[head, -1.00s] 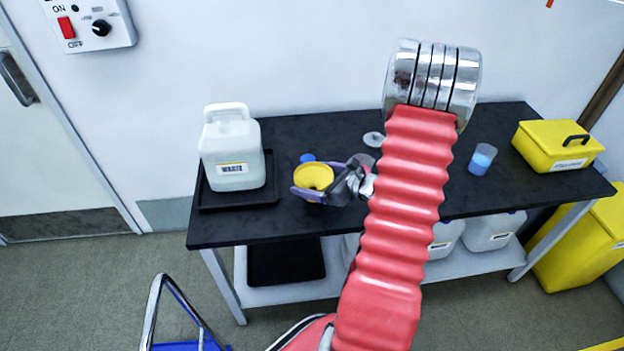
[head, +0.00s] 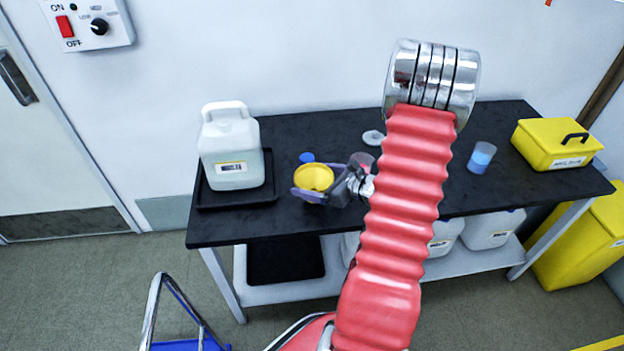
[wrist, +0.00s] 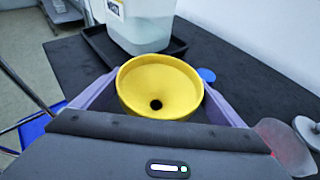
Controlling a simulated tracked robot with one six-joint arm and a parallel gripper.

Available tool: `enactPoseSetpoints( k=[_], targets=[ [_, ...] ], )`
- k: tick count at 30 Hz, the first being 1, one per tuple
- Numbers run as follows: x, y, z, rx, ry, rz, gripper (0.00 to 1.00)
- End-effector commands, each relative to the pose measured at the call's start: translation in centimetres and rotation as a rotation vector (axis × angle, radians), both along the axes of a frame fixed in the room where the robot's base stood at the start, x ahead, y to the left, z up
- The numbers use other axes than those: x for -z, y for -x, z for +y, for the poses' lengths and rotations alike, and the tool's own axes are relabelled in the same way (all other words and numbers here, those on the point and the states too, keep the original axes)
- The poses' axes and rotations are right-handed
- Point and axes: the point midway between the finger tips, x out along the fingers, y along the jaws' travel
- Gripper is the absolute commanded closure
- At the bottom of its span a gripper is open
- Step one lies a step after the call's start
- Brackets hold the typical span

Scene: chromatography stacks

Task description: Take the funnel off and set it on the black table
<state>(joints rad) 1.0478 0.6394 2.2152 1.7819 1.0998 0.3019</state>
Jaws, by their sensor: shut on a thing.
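The yellow funnel (head: 313,177) is between the purple fingers of my gripper (head: 312,190), which is shut on it. In the wrist view the funnel (wrist: 158,84) sits upright, its wide mouth facing up and a dark hole at its centre. The purple fingers (wrist: 160,98) press on its left and right sides. Its lower part is hidden, so I cannot tell whether it touches the table. The black table (head: 310,225) lies under and around it. A white jug (head: 230,150) stands on a black tray (head: 262,190) to the left, apart from the funnel.
A blue cap (head: 307,157) lies just behind the funnel. A pinkish clear vessel (head: 361,160) and a pale round stand (head: 373,138) are to its right. A beaker of blue liquid (head: 481,158) and a yellow box (head: 556,146) are farther right. The table's front left is bare.

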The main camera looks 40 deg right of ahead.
Motion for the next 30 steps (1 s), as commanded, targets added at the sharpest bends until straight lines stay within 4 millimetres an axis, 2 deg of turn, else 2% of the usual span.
enactPoseSetpoints(
  k=[30],
  targets=[
    [0.96, -0.03, 0.03, 0.000, 0.000, -0.001, 0.32]
  ],
)
